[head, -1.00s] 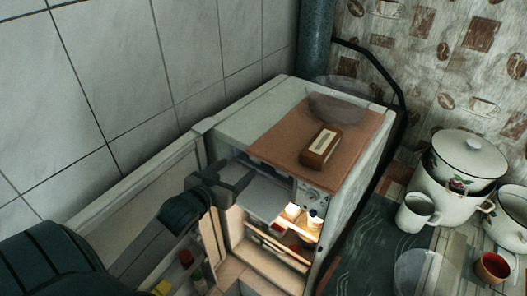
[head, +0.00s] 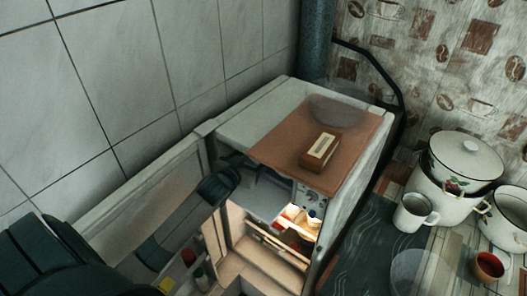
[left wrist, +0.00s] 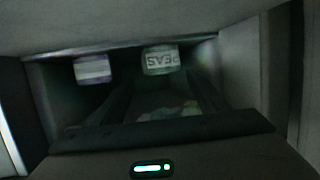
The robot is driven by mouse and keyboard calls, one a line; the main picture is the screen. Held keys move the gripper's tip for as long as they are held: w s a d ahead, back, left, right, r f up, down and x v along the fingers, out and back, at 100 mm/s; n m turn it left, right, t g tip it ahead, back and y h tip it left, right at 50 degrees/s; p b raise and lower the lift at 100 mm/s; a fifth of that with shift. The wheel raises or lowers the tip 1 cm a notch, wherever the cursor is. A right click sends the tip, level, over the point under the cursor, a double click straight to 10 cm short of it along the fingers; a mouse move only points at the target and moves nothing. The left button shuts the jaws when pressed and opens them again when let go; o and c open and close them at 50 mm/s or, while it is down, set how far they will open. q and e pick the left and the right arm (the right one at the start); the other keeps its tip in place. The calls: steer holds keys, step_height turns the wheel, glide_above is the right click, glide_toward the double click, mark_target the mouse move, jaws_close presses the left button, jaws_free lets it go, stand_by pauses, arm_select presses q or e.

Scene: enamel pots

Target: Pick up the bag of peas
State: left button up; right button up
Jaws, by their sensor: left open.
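The bag of peas (left wrist: 160,60) shows in the left wrist view as a pale block with "PEAS" lettering, toward the back of the dark freezer compartment. In the head view I cannot make it out. My left gripper (left wrist: 160,88) is open, its dark fingers reaching into the compartment on either side of a line toward the bag. The bag appears beyond the fingertips, not held. In the head view my left arm reaches into the upper compartment of the fridge (head: 226,128), where the gripper is mostly hidden in shadow. My right gripper is not in view.
A purple-and-white package (left wrist: 92,69) lies left of the bag. The compartment's walls and ceiling are close around the gripper. The fridge door (head: 105,208) stands open at left. A brown box-shaped radio (head: 318,151) and a glass bowl sit on top.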

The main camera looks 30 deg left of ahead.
arm_select(q)
steer(key=shift+w, duration=0.15)
steer(key=shift+p+x, duration=0.65)
steer(key=shift+x, duration=1.9)
steer(key=c, duration=1.2)
